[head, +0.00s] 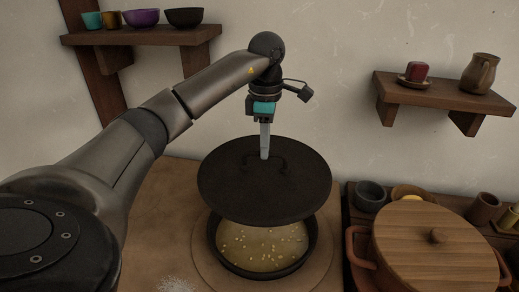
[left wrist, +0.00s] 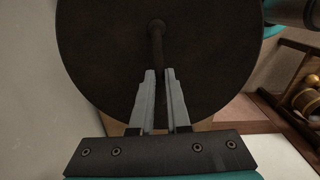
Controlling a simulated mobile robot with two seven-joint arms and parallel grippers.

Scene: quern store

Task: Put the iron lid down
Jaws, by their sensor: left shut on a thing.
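The iron lid (head: 265,196) is a dark round disc with a loop handle on top. My left gripper (head: 264,156) is shut on the lid's handle and holds the lid in the air, roughly level. In the left wrist view the lid (left wrist: 105,45) fills the upper part, with the handle at the fingertips of the gripper (left wrist: 158,75). Below the lid in the head view is a dark round pan (head: 312,248) holding pale dough dotted with seeds. The lid hides the pan's far part. My right gripper is not in view.
A pot with a wooden lid (head: 425,235) stands at the right, by a grey bowl (head: 369,196) and cups. Shelves with bowls (head: 140,36) and a jug (head: 481,73) hang on the wall. The tan counter (head: 165,220) left of the pan is mostly clear, with white powder at the front.

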